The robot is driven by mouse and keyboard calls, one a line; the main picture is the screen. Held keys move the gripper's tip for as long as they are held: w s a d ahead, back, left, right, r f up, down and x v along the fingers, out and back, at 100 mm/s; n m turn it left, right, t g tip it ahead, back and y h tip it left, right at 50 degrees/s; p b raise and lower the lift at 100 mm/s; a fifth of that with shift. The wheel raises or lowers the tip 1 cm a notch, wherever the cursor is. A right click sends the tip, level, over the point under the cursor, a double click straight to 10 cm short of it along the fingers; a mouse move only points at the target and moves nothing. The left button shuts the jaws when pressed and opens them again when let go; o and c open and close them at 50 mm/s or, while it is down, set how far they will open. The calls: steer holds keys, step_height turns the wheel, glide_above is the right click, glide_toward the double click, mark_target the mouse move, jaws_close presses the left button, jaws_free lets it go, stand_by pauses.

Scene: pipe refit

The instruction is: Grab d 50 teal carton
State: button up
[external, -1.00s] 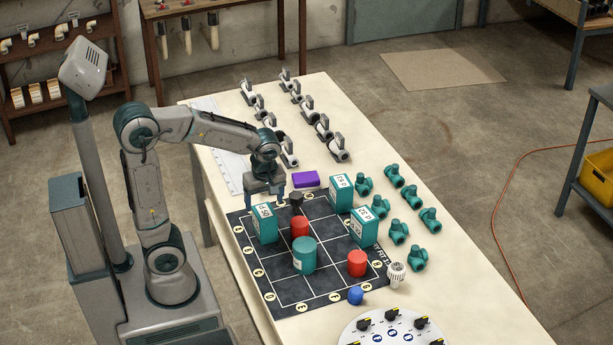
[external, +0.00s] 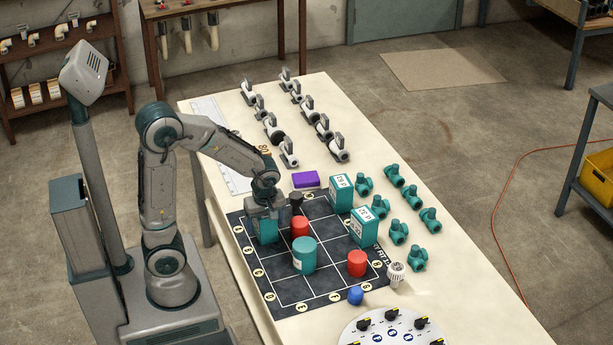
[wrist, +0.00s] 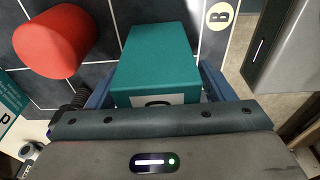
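The teal carton (external: 265,231) stands upright on the left side of the dark gridded mat (external: 285,283). My gripper (external: 262,212) is lowered over it from above and hides its upper part and label. In the wrist view, the carton (wrist: 158,58) lies between my two blue fingers (wrist: 158,82). The fingers stand apart on either side of it, with a small gap showing at the right finger. Two other teal cartons (external: 341,191) (external: 364,226) with white labels stand at the mat's right side.
A red cylinder (external: 300,227) stands close right of the carton, with a dark fitting (external: 296,200) behind it. A purple block (external: 306,179) lies behind the mat.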

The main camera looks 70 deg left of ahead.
steer(key=c, duration=1.2)
steer(key=shift+r, duration=0.1)
